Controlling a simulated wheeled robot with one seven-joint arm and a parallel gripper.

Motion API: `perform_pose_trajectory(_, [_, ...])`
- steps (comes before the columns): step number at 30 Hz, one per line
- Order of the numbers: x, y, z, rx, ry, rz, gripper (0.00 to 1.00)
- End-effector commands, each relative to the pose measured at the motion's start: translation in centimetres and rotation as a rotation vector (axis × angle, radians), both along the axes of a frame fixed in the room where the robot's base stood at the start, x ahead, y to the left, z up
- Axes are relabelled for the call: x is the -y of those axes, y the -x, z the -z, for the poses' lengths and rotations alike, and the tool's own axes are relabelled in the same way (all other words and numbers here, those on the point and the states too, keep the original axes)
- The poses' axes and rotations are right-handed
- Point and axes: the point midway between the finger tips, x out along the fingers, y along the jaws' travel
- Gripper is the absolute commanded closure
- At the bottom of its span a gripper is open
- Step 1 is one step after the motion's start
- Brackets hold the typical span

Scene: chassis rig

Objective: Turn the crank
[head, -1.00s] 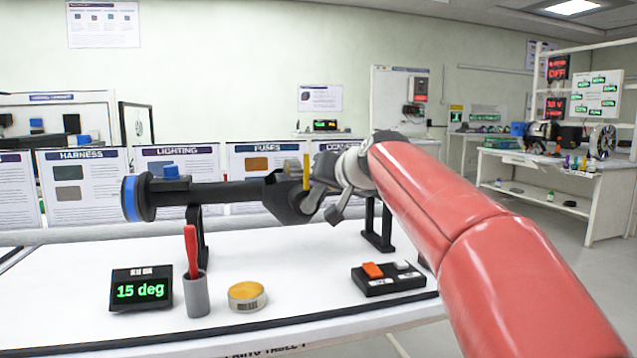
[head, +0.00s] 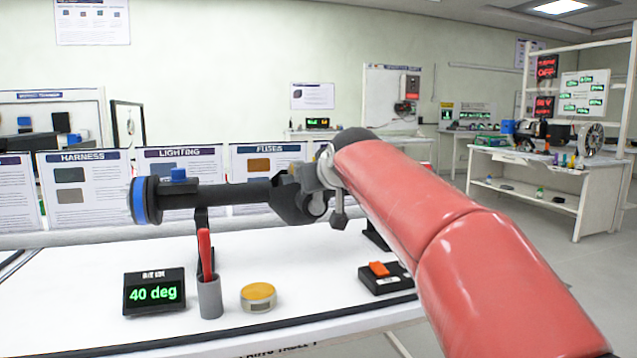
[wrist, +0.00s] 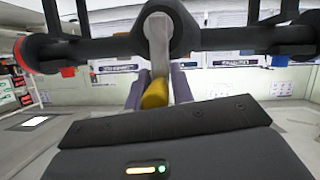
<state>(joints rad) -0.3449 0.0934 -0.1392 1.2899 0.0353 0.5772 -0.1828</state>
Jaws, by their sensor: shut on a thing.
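The crank has a pale grey arm (wrist: 158,45) hanging from the hub of a black horizontal shaft (wrist: 230,40), with a yellow handle (wrist: 155,94) at its lower end. My gripper (wrist: 156,100) is shut on the yellow handle, one finger on each side. In the head view the shaft (head: 235,193) runs level above the table on black stands, with a blue ring (head: 139,200) at its left end. There my red arm reaches in from the right and hides the handle. A display (head: 153,292) reads 40 deg.
On the white table (head: 90,300) stand a grey cup (head: 210,297) with a red-handled tool, a yellow-topped round tin (head: 258,296) and a black switch box (head: 386,277). Poster boards (head: 82,190) line the back. Another workbench (head: 530,165) stands far right.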

Motion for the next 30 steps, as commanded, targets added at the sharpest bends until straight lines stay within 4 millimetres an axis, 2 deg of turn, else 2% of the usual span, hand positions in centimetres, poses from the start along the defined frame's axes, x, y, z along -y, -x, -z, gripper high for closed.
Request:
perform_pose_trajectory(1, [0.8,-0.2,0.5,-0.009,0.012,0.014,1.00])
perform_pose_trajectory(10, [0.8,-0.2,0.4,-0.007,0.012,0.014,1.00])
perform_pose_trajectory(11, [0.8,-0.2,0.4,-0.007,0.012,0.014,0.73])
perform_pose_trajectory(14, [0.8,-0.2,0.4,-0.006,0.010,0.013,0.59])
perform_pose_trajectory(23, [0.4,0.3,-0.1,0.000,0.005,0.006,0.59])
perform_pose_trajectory(30, [1.3,3.6,-1.5,0.002,0.005,0.008,0.59])
